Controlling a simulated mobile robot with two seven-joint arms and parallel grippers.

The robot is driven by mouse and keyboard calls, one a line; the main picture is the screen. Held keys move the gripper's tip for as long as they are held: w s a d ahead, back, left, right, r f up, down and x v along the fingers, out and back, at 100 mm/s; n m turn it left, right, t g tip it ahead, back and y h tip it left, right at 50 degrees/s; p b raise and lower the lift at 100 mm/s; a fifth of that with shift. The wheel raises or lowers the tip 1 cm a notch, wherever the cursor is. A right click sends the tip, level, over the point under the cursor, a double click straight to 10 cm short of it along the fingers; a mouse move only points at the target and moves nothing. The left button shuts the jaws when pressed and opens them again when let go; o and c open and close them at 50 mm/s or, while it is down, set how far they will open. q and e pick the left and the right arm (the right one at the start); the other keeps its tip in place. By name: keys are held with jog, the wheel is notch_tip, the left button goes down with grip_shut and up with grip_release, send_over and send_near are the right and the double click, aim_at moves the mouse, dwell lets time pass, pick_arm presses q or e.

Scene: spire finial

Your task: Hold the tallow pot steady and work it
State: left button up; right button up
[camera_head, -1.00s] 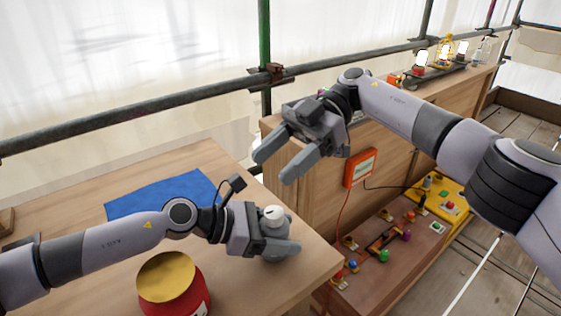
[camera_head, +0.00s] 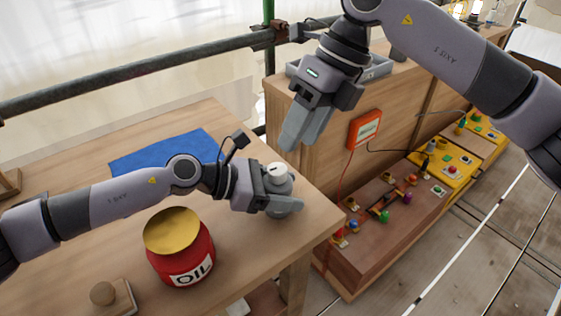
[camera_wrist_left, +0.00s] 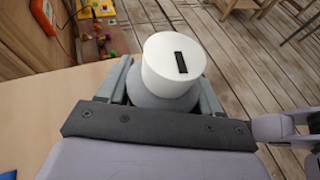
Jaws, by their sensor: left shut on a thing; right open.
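The tallow pot, a small grey pot with a white cap (camera_head: 277,172), stands near the right edge of the wooden table. In the left wrist view its round white cap (camera_wrist_left: 174,62) shows a dark slot on top. My left gripper (camera_head: 285,205) is shut on the pot's grey body, one finger on each side. My right gripper (camera_head: 296,135) is above and slightly behind the pot, apart from it, fingers pointing down. Its fingers overlap in the head view, and it holds nothing that I can see.
A red oil tin (camera_head: 180,255) with a gold lid stands left of the pot. A blue cloth (camera_head: 165,158) lies behind. A wooden knobbed block (camera_head: 112,298) is at the front. A workbench with an orange box (camera_head: 364,129) and a grey tray (camera_head: 378,70) stands to the right.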

aim_at(278, 168)
jog(key=a+f+n+t, duration=0.1)
jog(key=f, duration=0.2)
jog(key=w+a+f+n+t, duration=0.1)
jog(key=f+n, duration=0.1)
jog(key=f, duration=0.1)
jog(key=w+a+f+n+t, duration=0.1)
jog(key=f, duration=0.1)
jog(key=shift+w+a+f+n, duration=0.1)
jog(key=shift+a+f+n, duration=0.05)
jog(key=shift+f+n, duration=0.2)
dwell(0.4)
jog(key=c, duration=0.8)
